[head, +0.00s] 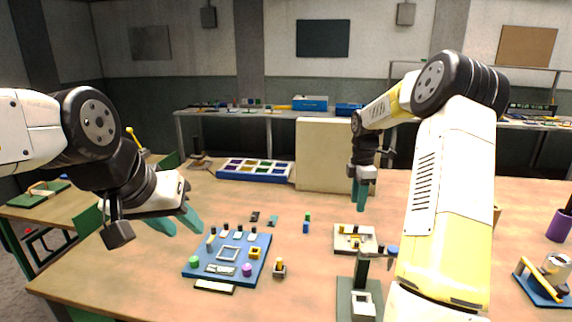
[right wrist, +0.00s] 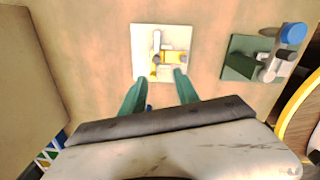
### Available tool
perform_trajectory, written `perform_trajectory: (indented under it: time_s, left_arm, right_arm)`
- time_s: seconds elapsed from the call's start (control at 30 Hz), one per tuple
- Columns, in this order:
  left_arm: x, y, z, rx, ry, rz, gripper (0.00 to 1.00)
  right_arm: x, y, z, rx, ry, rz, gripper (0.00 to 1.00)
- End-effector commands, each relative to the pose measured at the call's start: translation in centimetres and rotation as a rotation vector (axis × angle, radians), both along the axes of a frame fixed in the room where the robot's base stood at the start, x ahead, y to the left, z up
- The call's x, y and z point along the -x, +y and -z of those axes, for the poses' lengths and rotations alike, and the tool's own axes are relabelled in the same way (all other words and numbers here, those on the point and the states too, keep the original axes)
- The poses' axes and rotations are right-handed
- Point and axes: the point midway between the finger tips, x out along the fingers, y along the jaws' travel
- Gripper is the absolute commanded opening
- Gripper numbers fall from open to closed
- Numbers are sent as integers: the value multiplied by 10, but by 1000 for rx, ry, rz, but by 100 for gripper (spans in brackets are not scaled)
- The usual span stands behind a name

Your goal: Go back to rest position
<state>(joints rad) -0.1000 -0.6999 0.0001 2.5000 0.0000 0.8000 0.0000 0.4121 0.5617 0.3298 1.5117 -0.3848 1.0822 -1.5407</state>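My left gripper (head: 176,224) is at the left above the table, left of the blue board. Its teal fingers are spread apart with nothing between them. My right gripper (head: 361,194) hangs pointing down over the table, behind the cream plate fixture (head: 341,241). In the right wrist view its two teal fingers (right wrist: 157,90) are apart and empty. The cream plate (right wrist: 142,71) with a yellow and grey part shows beyond the fingertips there.
A blue board (head: 203,268) with several small parts lies on the wooden table (head: 140,262). A tray of coloured compartments (head: 226,176) and a beige panel (head: 322,156) stand behind. A dark green press (head: 345,296) is at the front. A purple cup (head: 558,228) stands at right.

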Motion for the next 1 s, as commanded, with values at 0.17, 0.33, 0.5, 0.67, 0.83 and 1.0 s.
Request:
perform_trajectory:
  time_s: [0.17, 0.33, 0.5, 0.67, 0.83, 1.0]
  left_arm:
    - [0, 0, 0, 0, 0, 0, 36]
    - [0, 0, 0, 0, 0, 0, 36]
    - [0, 0, 0, 0, 0, 0, 36]
    - [0, 0, 0, 0, 0, 0, 36]
    - [0, 0, 0, 0, 0, 0, 36]
    - [0, 0, 0, 0, 0, 0, 36]
  right_arm:
    - [32, 31, -57, 14, -76, 183, 37]
    - [75, 60, -102, -11, -155, 403, 37]
    - [124, 84, -135, -71, -228, 632, 37]
    - [174, 104, -155, -164, -284, 851, 37]
    - [226, 122, -164, -298, -318, 1083, 37]
    - [272, 137, -161, -447, -313, 1294, 37]
